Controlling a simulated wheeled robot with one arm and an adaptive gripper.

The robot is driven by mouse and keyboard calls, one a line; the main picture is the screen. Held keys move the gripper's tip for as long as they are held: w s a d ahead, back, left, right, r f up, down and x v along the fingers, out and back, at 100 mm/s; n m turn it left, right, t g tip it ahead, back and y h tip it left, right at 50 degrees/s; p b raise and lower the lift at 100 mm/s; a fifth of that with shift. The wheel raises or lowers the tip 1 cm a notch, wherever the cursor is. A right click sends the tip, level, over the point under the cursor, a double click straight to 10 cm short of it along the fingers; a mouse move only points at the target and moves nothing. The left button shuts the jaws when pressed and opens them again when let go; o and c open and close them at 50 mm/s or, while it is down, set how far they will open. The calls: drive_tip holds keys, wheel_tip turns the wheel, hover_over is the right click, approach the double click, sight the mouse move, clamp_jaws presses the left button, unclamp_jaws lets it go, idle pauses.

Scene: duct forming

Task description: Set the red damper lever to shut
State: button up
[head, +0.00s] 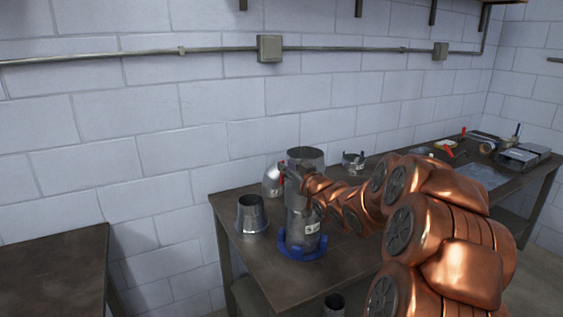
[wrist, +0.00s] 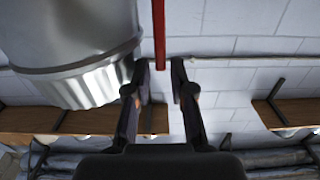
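The red damper lever (wrist: 159,34) is a thin straight bar coming down from the top edge of the wrist view. Its end lies between the two fingertips of my gripper (wrist: 159,67), with a visible gap on either side. My gripper is open and not closed on the lever. In the head view my gripper (head: 290,174) is at the upper part of an upright metal duct (head: 303,222), which stands in a blue ring holder (head: 302,252). A bit of red shows beside the gripper there.
A crimped metal duct end (wrist: 95,80) is close to the left finger in the wrist view. On the workbench (head: 262,262), a flared metal collar (head: 251,214) stands left of the duct. Tools and a grey device (head: 522,156) lie at the far right end.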

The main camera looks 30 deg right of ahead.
sight(282, 182)
drive_tip(key=shift+w+d+p, duration=0.15)
drive_tip(key=shift+w+p, duration=0.3)
drive_tip(key=shift+w, duration=1.4)
clamp_jaws()
